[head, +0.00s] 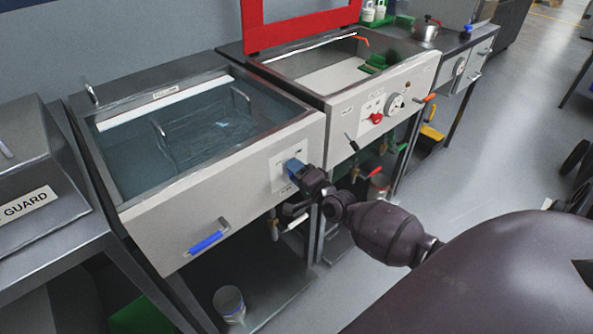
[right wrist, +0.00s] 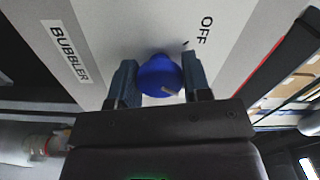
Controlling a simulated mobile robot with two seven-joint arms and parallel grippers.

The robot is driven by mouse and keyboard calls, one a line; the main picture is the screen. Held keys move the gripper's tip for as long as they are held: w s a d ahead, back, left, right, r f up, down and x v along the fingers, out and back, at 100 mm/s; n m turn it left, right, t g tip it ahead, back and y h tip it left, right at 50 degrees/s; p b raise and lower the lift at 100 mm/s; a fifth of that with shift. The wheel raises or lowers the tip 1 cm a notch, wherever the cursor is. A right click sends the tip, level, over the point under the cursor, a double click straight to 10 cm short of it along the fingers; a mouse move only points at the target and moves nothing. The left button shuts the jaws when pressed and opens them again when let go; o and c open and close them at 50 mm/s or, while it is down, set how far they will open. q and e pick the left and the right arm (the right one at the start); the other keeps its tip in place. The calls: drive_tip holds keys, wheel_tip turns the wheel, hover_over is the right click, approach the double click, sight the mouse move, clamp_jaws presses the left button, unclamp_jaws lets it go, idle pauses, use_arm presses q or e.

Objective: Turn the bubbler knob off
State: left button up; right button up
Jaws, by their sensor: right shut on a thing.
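The bubbler knob (right wrist: 160,76) is blue and round, with a pale mark on its face, on a light panel in the right wrist view. A BUBBLER label (right wrist: 66,52) is at its left and an OFF label (right wrist: 204,31) is at its upper right. My right gripper (right wrist: 157,80) has one finger on each side of the knob and is shut on it. In the head view my right gripper (head: 296,172) is at the front panel of the water-filled tank (head: 222,172) and covers most of the knob. My left gripper is not in view.
A blue-handled lever (head: 206,243) sticks out low on the tank's front. A second basin (head: 345,75) with a red knob (head: 376,118) and a dial stands to the right. A GUARD-labelled machine (head: 25,203) is at the left. Open floor lies at the right.

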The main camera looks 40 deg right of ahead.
drive_tip(key=n, duration=0.2)
drive_tip(key=shift+r+n+p, duration=0.15)
drive_tip(key=shift+n+p, duration=0.25)
drive_tip(key=n, duration=0.2)
drive_tip(key=shift+n+p, duration=0.35)
drive_tip(key=shift+n, duration=0.05)
drive_tip(key=n+p, duration=0.1)
drive_tip(key=n, duration=0.2)
drive_tip(key=shift+n, duration=0.3)
drive_tip(key=n, duration=0.3)
drive_tip(key=shift+p, duration=0.35)
drive_tip(key=shift+n, duration=1.5)
drive_tip(key=shift+f, duration=0.2)
